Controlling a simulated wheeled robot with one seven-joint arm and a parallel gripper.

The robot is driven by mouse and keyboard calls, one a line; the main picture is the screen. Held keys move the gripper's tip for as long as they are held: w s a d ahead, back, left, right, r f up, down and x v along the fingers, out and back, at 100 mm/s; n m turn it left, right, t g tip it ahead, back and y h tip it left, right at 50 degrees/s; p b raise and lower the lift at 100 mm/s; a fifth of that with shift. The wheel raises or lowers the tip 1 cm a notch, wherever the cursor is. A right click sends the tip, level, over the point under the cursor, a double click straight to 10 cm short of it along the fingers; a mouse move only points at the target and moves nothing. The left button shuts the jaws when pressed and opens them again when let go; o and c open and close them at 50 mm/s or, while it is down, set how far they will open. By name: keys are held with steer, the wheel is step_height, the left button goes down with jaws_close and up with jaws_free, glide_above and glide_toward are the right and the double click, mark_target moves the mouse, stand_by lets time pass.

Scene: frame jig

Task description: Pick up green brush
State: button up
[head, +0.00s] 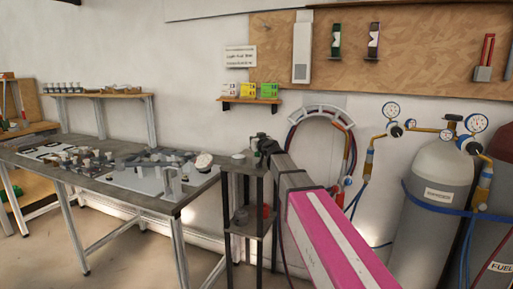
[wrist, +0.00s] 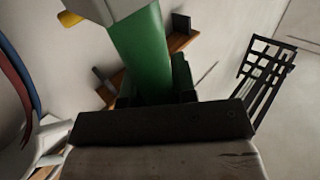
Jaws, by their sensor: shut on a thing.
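The green brush (wrist: 142,58) shows in the wrist view as a long green piece with a pale end at the top edge. It rises from between the dark jaws of my gripper (wrist: 158,98), which is shut on it. In the head view, my gripper (head: 266,146) is at the end of my magenta arm, above or beside the top of a narrow dark stand (head: 230,176). It is too small there to make out the brush clearly. The brush's lower part is hidden by the jaws in the wrist view.
A grey workbench (head: 190,196) with many parts stands left of the stand. Gas cylinders (head: 436,200) with gauges stand at the right. A small wall shelf (head: 250,101) holds coloured boxes. A hose holder (head: 318,112) hangs behind my arm.

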steer(key=shift+r, duration=0.1)
step_height(320, 180, up, 10)
stand_by(0.7)
steer(key=shift+a, duration=0.1)
stand_by(1.6)
